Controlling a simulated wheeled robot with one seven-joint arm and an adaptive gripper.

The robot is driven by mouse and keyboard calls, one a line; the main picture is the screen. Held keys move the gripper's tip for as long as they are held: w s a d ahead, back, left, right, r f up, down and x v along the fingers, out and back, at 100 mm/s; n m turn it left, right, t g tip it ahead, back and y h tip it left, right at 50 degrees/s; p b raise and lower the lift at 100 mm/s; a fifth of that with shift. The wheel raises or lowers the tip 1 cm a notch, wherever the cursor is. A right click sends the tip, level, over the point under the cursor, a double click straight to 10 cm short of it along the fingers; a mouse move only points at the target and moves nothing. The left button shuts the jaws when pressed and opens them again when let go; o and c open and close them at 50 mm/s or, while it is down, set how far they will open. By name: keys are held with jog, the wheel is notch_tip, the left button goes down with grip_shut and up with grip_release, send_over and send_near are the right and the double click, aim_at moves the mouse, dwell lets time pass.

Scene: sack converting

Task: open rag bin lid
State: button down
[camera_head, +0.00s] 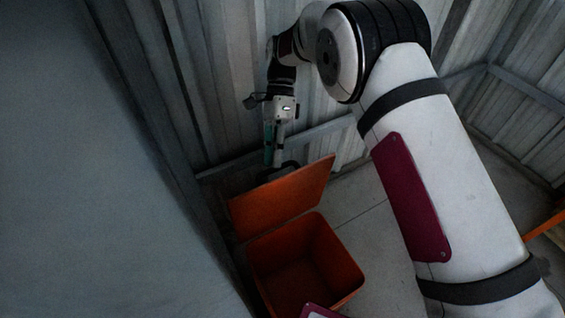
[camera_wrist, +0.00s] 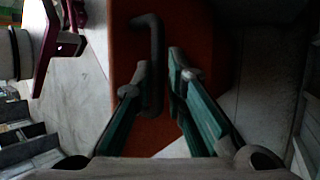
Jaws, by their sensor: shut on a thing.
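The orange rag bin (camera_head: 335,262) stands on the floor with its mouth uncovered, and its inside looks empty. Its orange lid (camera_head: 283,198) is swung up and tilted back at the bin's far side. My gripper (camera_head: 274,158) is behind the lid's upper edge, with its fingers pointing down. In the wrist view, my gripper (camera_wrist: 162,72) has its teal fingers on either side of the dark bar handle (camera_wrist: 151,30) and is shut on it. The lid's orange face (camera_wrist: 200,28) lies behind the handle. In the head view the handle is mostly hidden behind the lid.
A corrugated metal wall (camera_head: 225,90) stands close behind the bin and my gripper. A large grey surface (camera_head: 90,160) fills the left side. Pale floor (camera_head: 375,225) is open right of the bin. An orange bar (camera_head: 545,226) shows at the far right.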

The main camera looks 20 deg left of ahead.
jog(key=shift+w+a+f+g+h+b, duration=0.1)
jog(key=shift+a+f+g+h+b, duration=0.1)
jog(key=shift+f, duration=0.5)
jog(key=shift+w+a+f+g+h+b, duration=0.1)
jog(key=shift+a+f+b, duration=0.1)
jog(key=shift+f, duration=0.5)
jog(key=c, duration=1.4)
grip_release()
jog(key=shift+c, duration=0.2)
jog(key=shift+w, duration=0.1)
jog(key=shift+c, duration=0.4)
